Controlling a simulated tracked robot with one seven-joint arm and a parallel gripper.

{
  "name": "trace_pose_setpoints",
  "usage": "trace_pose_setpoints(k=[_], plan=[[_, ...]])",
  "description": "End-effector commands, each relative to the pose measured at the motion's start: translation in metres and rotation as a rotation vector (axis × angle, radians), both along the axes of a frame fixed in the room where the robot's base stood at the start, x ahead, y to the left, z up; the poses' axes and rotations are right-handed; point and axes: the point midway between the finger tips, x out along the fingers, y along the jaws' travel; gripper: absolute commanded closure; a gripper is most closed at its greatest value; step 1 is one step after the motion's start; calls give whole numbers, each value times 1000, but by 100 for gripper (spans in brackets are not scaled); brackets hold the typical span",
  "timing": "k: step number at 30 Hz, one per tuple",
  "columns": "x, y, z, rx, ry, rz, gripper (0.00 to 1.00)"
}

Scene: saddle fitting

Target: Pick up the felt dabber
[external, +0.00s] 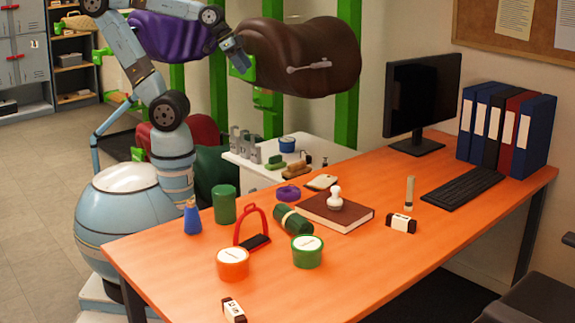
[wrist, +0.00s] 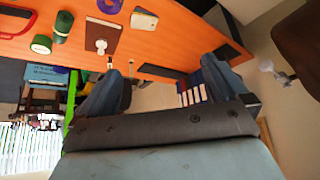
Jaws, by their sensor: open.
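No object is clearly marked as the felt dabber. One candidate is a small white knobbed piece (external: 334,198) standing upright on a brown book (external: 318,213); it also shows in the wrist view (wrist: 101,44). Another is a slim beige-grey stick (external: 409,193) standing upright on the orange desk (external: 450,213), right of the book. I cannot tell which it is. My gripper (external: 240,60) is raised far above and behind the desk, beside the brown saddle (external: 310,55). In the wrist view its fingers (wrist: 162,88) are spread with nothing between them.
The desk holds a red-handled tool (external: 252,240), a dark green roll (external: 292,219), a green cylinder (external: 224,204), an orange tub (external: 233,264), a green tub (external: 307,252) and a small box (external: 400,224). A monitor (external: 420,95) and binders (external: 500,125) stand behind. The right front is clear.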

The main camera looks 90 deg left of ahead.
Motion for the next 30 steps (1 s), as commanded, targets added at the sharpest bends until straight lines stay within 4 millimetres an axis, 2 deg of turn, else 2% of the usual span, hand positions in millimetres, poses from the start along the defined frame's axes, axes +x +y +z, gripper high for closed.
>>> trace_pose_setpoints(k=[1,3,6,12,27,30], plan=[[-14,3,2,1,9,9,0],[-29,5,2,2,29,16,0],[-44,7,1,3,49,22,0],[-53,9,0,4,63,27,0],[-53,9,0,4,62,27,45],[-53,9,0,4,62,27,45]])
